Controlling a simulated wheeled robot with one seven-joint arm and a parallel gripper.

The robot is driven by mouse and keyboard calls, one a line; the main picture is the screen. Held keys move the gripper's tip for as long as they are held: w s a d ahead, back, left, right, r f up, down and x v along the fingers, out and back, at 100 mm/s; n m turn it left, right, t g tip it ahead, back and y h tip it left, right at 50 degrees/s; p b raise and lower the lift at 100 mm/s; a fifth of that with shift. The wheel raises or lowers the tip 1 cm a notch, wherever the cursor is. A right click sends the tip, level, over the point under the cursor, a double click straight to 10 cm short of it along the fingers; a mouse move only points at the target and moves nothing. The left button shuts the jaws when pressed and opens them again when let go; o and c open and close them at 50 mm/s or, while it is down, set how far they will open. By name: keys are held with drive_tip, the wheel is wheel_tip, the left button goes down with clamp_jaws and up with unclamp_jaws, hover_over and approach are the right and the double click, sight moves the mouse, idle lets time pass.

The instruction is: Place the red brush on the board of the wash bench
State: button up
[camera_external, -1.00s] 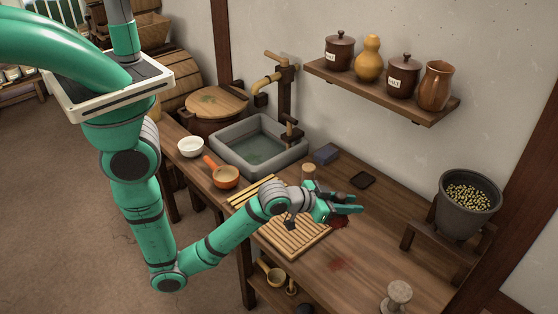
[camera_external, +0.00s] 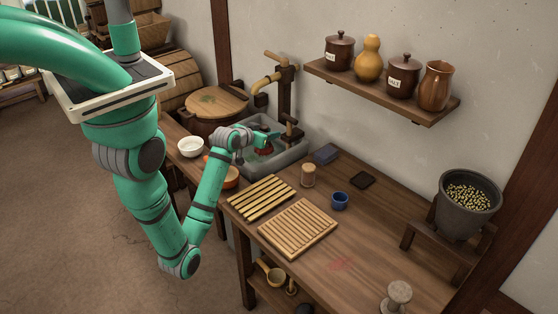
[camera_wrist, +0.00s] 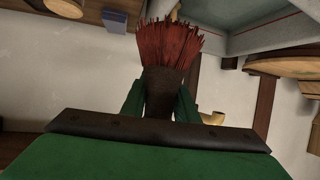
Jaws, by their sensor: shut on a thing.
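My gripper (camera_external: 262,142) is shut on the dark brown handle of the red brush (camera_external: 265,152), at the sink. In the wrist view the brush (camera_wrist: 170,45) stands between my two fingers (camera_wrist: 160,108), its red bristles fanning out away from my palm. A slatted wooden board (camera_external: 298,229) lies bare on the wash bench (camera_external: 365,235), right of the sink. A yellower slatted rack (camera_external: 261,198) lies beside it, also bare.
A white bowl (camera_external: 190,147) and an orange pan (camera_external: 231,178), partly hidden by my arm, are near the sink. A wooden cylinder (camera_external: 308,175) and a blue cup (camera_external: 340,200) stand behind the boards.

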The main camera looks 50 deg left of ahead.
drive_tip(key=s+a+n+g+y, duration=0.1)
drive_tip(key=s+a+n+y, duration=0.1)
drive_tip(key=s+a, duration=0.75)
drive_tip(key=s+a+r+n+g+y, duration=0.15)
drive_tip(key=s+a, duration=0.45)
drive_tip(key=a, duration=0.7)
drive_tip(key=s+a+f+n+g+y, duration=0.1)
drive_tip(key=s+a+n+y, duration=0.2)
drive_tip(key=s+a, duration=0.65)
drive_tip(key=shift+w+a+f, duration=1.6)
drive_tip(key=shift+a+f, duration=0.45)
drive_tip(key=shift+a, duration=0.05)
drive_tip(key=shift+w+a+f, duration=1.6)
drive_tip(key=shift+a+f, duration=0.5)
drive_tip(key=shift+a, duration=0.05)
drive_tip(key=shift+w+a+f, duration=1.6)
drive_tip(key=shift+a+f, duration=0.45)
drive_tip(key=shift+a, duration=0.05)
drive_tip(key=o, duration=1.1)
drive_tip(key=shift+f, duration=0.15)
